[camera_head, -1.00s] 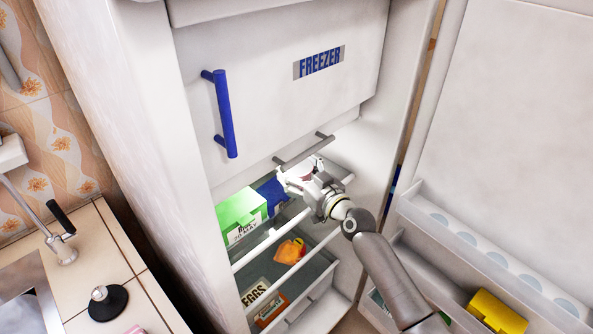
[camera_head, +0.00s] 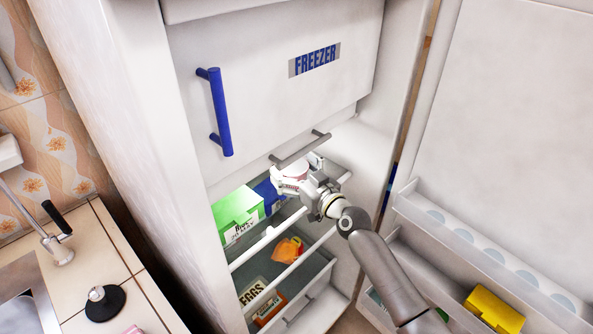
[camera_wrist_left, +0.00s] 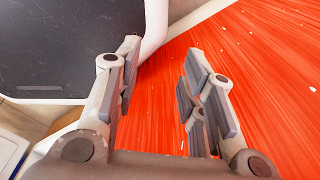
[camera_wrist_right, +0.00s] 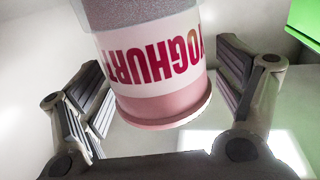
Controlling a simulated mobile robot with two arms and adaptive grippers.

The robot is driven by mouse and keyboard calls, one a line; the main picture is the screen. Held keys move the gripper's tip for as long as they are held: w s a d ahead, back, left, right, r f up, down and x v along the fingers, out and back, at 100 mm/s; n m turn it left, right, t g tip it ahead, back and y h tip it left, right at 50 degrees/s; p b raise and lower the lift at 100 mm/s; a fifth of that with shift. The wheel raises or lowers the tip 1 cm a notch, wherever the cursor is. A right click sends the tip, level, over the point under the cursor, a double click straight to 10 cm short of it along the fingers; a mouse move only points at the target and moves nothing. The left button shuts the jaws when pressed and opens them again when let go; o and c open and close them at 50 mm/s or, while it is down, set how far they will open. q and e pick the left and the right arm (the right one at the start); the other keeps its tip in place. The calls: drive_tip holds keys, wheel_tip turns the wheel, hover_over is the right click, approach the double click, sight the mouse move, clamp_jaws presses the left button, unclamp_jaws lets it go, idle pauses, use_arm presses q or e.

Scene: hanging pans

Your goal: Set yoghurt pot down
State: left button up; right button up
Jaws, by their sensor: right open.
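The yoghurt pot (camera_wrist_right: 155,65) is white and pink with "YOGHURT" lettering, shown upside down in the right wrist view. In the head view its pale pink top (camera_head: 291,171) shows inside the fridge, below the freezer compartment. My right gripper (camera_head: 298,180) is at the pot. In the right wrist view its fingers stand open on either side, with the pot between them and visible gaps beside it. What the pot's base rests on is hidden. My left gripper (camera_wrist_left: 158,85) shows only in the left wrist view, open and empty above a red surface.
A green box (camera_head: 238,213) and a blue item (camera_head: 270,194) are left of my right gripper. White rails (camera_head: 268,243) cross in front of a lower drawer holding an orange item (camera_head: 288,249) and an eggs box (camera_head: 258,299).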

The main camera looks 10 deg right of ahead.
drive_tip(key=shift+r, duration=0.25)
drive_tip(key=v, duration=1.2)
drive_tip(key=shift+b, duration=0.3)
drive_tip(key=shift+f, duration=0.1)
drive_tip(key=s+d+f+m+g+h, duration=0.15)
drive_tip(key=s+f, duration=0.25)
drive_tip(key=f, duration=0.8)
drive_tip(key=s+d+f+g+h, duration=0.2)
drive_tip(key=s+f+g, duration=0.1)
drive_tip(key=f, duration=0.9)
drive_tip(key=s+d+f+m+g+h, duration=0.15)
drive_tip(key=s+f, duration=0.25)
drive_tip(key=f, duration=0.8)
drive_tip(key=s+d+f+g+h, duration=0.1)
drive_tip(key=s+f+g, duration=0.4)
drive_tip(key=s+f, duration=1)
drive_tip(key=s+f+g, duration=0.2)
drive_tip(key=s+f, duration=0.2)
drive_tip(key=s, duration=0.7)
drive_tip(key=s+f+g+h, duration=0.1)
drive_tip(key=s+f+g, duration=0.1)
drive_tip(key=s, duration=1)
drive_tip(key=shift+s+a+f+n+g, duration=0.3)
drive_tip(key=shift+a+f+n, duration=0.1)
drive_tip(key=shift+f, duration=0.5)
